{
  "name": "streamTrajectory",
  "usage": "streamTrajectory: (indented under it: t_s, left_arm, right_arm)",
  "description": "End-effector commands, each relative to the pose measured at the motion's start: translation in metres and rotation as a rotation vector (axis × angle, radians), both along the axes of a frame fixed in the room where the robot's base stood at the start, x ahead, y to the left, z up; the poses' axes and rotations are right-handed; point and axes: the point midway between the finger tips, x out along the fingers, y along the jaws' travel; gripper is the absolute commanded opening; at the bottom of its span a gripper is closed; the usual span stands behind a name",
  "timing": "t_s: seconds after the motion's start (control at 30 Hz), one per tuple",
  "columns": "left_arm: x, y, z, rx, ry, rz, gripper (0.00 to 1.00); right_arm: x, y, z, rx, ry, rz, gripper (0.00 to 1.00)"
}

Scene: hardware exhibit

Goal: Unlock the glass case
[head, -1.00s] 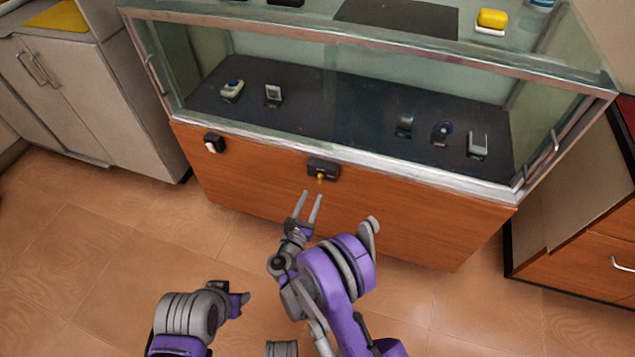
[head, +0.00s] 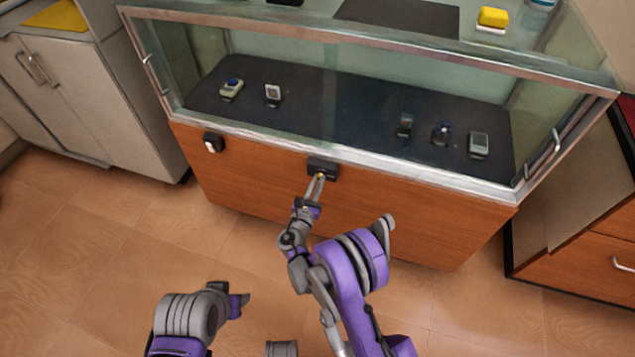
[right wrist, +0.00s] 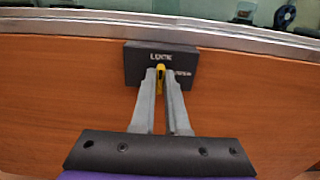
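The glass case (head: 300,125) has a wooden base and a dark lock box (head: 323,167) under its front metal rail. In the right wrist view, the lock box (right wrist: 133,66) reads "LOCK" above a yellow key (right wrist: 161,76), with a smaller blurred label to its right. The key looks upright. My right gripper (head: 319,178) is at the lock; its two fingers (right wrist: 162,78) lie close on either side of the key and appear shut on it. My left gripper (head: 241,302) is low at the left, away from the case; its fingers are unclear.
A small black-and-white fixture (head: 213,143) is on the case front at left. Several small devices stand on the dark shelf inside. A grey cabinet (head: 90,110) is at left and a wooden drawer unit (head: 590,255) at right. The tiled floor in front is clear.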

Motion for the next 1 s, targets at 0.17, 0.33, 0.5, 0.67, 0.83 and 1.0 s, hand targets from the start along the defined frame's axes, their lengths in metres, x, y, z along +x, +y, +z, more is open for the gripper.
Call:
streamTrajectory:
  t_s: [0.17,0.33,0.5,0.67,0.83,1.0]
  left_arm:
    - [0.000,0.000,0.000,0.000,0.000,0.000,0.50]
    - [0.000,0.000,0.000,0.000,0.000,0.000,0.50]
    - [0.000,0.000,-0.002,0.000,0.001,0.000,0.50]
    - [0.001,0.000,-0.005,0.000,0.002,0.000,0.50]
    - [0.001,0.000,-0.011,0.000,0.004,0.000,0.50]
    - [0.002,0.000,-0.018,0.000,0.006,0.000,0.50]
  right_arm:
    - [0.000,0.000,0.000,0.000,0.000,0.000,0.00]
    - [0.000,0.000,0.000,0.001,0.000,0.000,0.00]
    - [0.000,0.000,0.000,0.022,-0.007,0.000,0.00]
    - [0.000,0.000,-0.001,0.084,-0.027,0.000,0.00]
    - [0.000,-0.001,-0.001,0.198,-0.064,0.000,0.00]
    - [-0.001,-0.001,-0.002,0.346,-0.112,0.000,0.00]
